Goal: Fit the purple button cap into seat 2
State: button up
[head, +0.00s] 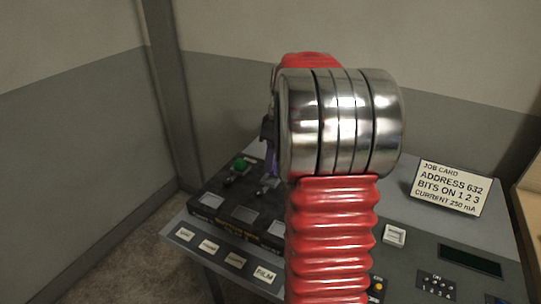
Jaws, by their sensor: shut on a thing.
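My gripper (269,150) is mostly hidden behind my own red and metal arm and shows only as a dark strip above the console's left part. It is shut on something. A sliver of purple (271,163) shows at its lower end, which looks like the purple button cap; its shape and tilt are hidden. I cannot read which is seat 2.
A green button (241,164) and small grey parts (267,185) sit at the panel's back. Paper labels (208,246) line its front. A job card (449,188) stands at right, near a white switch (394,235) and a dark display (470,260). Walls close in behind and left.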

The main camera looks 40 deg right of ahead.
jog(key=shift+f, duration=0.95)
jog(key=shift+w+f, duration=0.1)
jog(key=shift+f, duration=0.95)
dwell(2.3)
jog(key=o, duration=1.1)
jog(key=shift+o, duration=0.2)
notch_tip(320, 180, up, 14)
jog(key=s, duration=0.2)
jog(key=shift+d+f, duration=0.25)
jog(key=shift+d, duration=0.15)
dwell(0.4)
